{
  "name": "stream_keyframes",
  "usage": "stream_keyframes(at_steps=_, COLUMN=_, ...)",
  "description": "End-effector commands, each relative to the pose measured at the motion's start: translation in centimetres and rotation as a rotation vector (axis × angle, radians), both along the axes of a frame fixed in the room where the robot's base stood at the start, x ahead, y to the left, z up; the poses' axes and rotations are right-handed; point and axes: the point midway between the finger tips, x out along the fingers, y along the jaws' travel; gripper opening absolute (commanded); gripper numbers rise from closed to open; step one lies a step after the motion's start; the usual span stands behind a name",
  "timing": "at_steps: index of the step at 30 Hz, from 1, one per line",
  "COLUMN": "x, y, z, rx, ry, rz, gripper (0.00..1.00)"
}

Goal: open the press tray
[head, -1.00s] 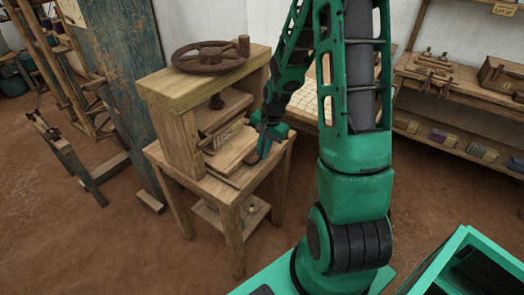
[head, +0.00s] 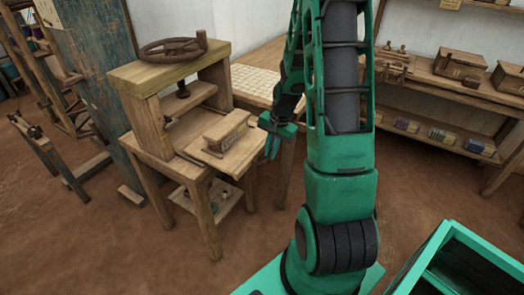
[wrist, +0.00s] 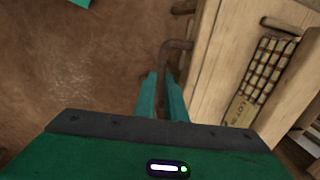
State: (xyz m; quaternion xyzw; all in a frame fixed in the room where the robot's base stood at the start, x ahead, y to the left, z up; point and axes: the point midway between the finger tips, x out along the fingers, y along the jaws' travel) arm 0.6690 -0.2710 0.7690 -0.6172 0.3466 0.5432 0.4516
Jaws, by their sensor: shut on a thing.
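The press (head: 165,80) is a wooden frame with a dark handwheel (head: 172,48) on top. Its pale wooden press tray (head: 225,160) sticks out of the frame to the right, over the front of the stand. A wooden block (head: 228,132) lies on the tray; the wrist view shows its dark grid face (wrist: 270,70) and a lettered strip. A dark bent metal handle (wrist: 176,46) is on the tray's edge. My gripper (head: 270,146) is beside the tray's outer edge. In the wrist view its green fingers (wrist: 161,85) are shut on the handle, hiding its lower part.
A light gridded table (head: 262,84) stands behind the press. A shelf unit (head: 450,130) with wooden boxes and colored bundles is at the right. A green open crate (head: 450,270) is at the lower right. Brown floor (head: 120,245) is clear in front of the stand.

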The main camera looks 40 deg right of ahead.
Motion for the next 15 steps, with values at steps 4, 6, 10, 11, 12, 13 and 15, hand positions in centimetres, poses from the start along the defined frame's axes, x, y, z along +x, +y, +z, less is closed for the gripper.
stream_keyframes(at_steps=4, x=-0.9, y=-0.4, z=0.1, rx=0.005, ry=-0.003, rz=-0.001, gripper=0.0)
stream_keyframes(at_steps=6, x=-1.1, y=-0.6, z=0.1, rx=0.005, ry=-0.003, rz=-0.001, gripper=0.0)
stream_keyframes(at_steps=10, x=-1.3, y=-0.7, z=0.1, rx=0.004, ry=-0.002, rz=-0.002, gripper=0.0)
stream_keyframes(at_steps=11, x=-1.3, y=-0.7, z=0.1, rx=0.004, ry=-0.002, rz=-0.002, gripper=0.0)
stream_keyframes(at_steps=12, x=-1.3, y=-0.8, z=0.1, rx=0.004, ry=-0.002, rz=-0.002, gripper=0.0)
stream_keyframes(at_steps=13, x=-1.3, y=-0.8, z=0.1, rx=0.005, ry=-0.001, rz=-0.003, gripper=0.0)
stream_keyframes(at_steps=15, x=-1.3, y=-0.8, z=0.1, rx=0.005, ry=-0.001, rz=-0.003, gripper=0.0)
